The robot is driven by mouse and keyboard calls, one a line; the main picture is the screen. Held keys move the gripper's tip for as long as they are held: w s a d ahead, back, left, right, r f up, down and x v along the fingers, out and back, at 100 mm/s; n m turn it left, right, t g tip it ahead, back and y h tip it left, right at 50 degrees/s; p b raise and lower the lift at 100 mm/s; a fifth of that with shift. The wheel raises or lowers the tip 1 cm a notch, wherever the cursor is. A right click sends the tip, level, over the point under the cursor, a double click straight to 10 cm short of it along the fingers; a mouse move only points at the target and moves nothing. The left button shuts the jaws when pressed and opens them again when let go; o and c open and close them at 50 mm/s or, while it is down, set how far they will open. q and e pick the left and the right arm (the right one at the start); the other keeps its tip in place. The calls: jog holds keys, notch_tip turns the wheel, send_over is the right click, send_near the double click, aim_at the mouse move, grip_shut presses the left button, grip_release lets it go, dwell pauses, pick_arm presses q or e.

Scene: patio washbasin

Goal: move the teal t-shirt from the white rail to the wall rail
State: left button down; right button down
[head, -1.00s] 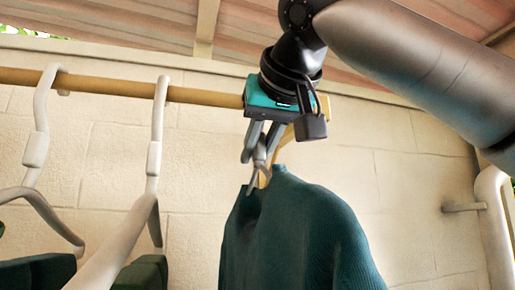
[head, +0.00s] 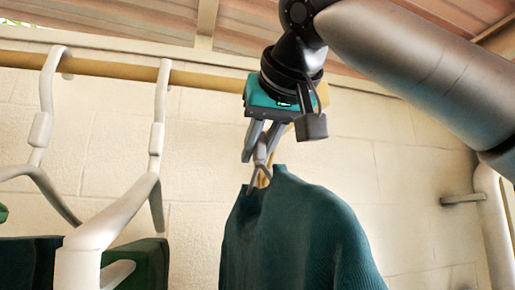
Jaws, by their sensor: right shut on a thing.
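The teal t-shirt (head: 300,235) hangs below my right gripper (head: 260,158) at the centre of the head view. The right gripper is shut on the hook of the shirt's hanger (head: 261,177), just above the collar. The shirt hangs in the air, and its lower part is cut off by the picture's bottom edge. A tan wooden rail (head: 205,78) runs across the wall behind the gripper; the gripper hides part of it. I cannot tell the gap between hook and rail. My left gripper is not in view.
Two white hangers hang on the tan rail at the left, one further left (head: 41,130) and one nearer the middle (head: 155,140). Dark green garments (head: 30,262) show below them. A white pipe (head: 492,225) stands at the right edge.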

jog(key=c, duration=0.7)
grip_release()
jog(key=shift+s+d, duration=0.1)
jog(key=shift+s, duration=0.2)
jog(key=s+d+b, duration=0.1)
jog(key=s, duration=0.2)
jog(key=s+d+b, duration=0.1)
jog(key=s+b, duration=0.1)
jog(key=s, duration=0.1)
jog(key=s+d+b, duration=0.1)
jog(key=s, duration=0.2)
jog(key=shift+s+b, duration=0.3)
jog(key=shift+s+d, duration=0.3)
jog(key=shift+s, duration=0.35)
jog(key=shift+w, duration=0.1)
